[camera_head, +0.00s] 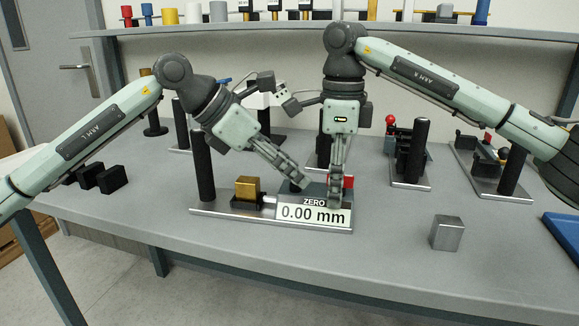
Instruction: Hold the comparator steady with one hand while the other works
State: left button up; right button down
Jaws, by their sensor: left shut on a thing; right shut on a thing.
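The comparator has a grey base plate (215,210), a black post at its left end and a white display (311,215) reading "0.00 mm" under the word "ZERO". A brass block (247,187) sits on a dark holder on the plate, left of the display. My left gripper (299,182) reaches down from the left and is shut on the comparator's dark housing behind the display. My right gripper (334,203) points straight down, shut on the comparator at the display's upper right edge. The fingers hide the exact contact spots. A red part (348,182) shows beside the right fingers.
A steel block (447,233) stands on the bench at front right. Black blocks (112,179) lie at left, and a blue tray (563,240) is at the right edge. Other fixtures with black posts (417,150) stand behind. The front bench strip is mostly clear.

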pick_arm(q)
jog(key=shift+s+d, duration=0.1)
pick_arm(e)
jog(key=shift+f, duration=0.25)
pick_arm(q)
jog(key=o, duration=1.2)
jog(key=shift+c, duration=0.2)
jog(key=v, duration=1.2)
dwell(0.6)
pick_arm(e)
jog(key=c, duration=1)
grip_release()
jog(key=o, duration=0.5)
jog(key=shift+c, duration=0.2)
pick_arm(q)
jog(key=shift+w, duration=0.2)
pick_arm(e)
jog(key=shift+r, duration=0.15)
